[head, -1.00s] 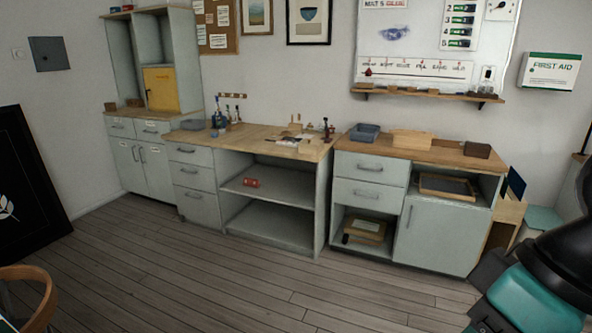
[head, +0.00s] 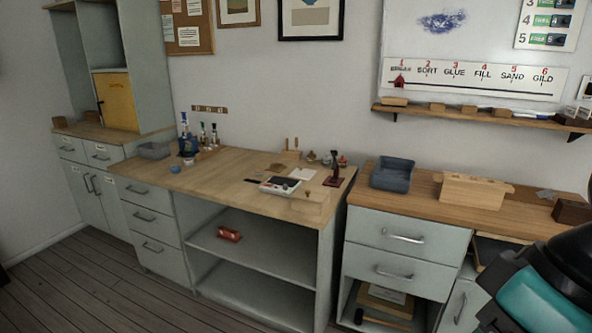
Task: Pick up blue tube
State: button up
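A blue upright item (head: 187,143) stands at the back left of the wooden workbench (head: 235,175). Slim upright tubes or bottles (head: 203,135) stand just right of it. They are too small for me to tell which one is the blue tube. Part of my arm, teal and black, shows at the lower right, far from them. My gripper's fingers are not in view.
A grey tray (head: 154,151) sits left of the blue item. A scale-like device (head: 280,185) and a dark stand (head: 335,168) are on the bench's right. A red item (head: 229,235) lies on the shelf below. The right cabinet holds a blue-grey bin (head: 392,173). Floor is clear at front left.

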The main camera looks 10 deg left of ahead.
aim_at(185, 123)
jog(key=i, duration=1.35)
jog(key=u, duration=2.5)
jog(key=i, duration=1.4)
jog(key=z, duration=1.6)
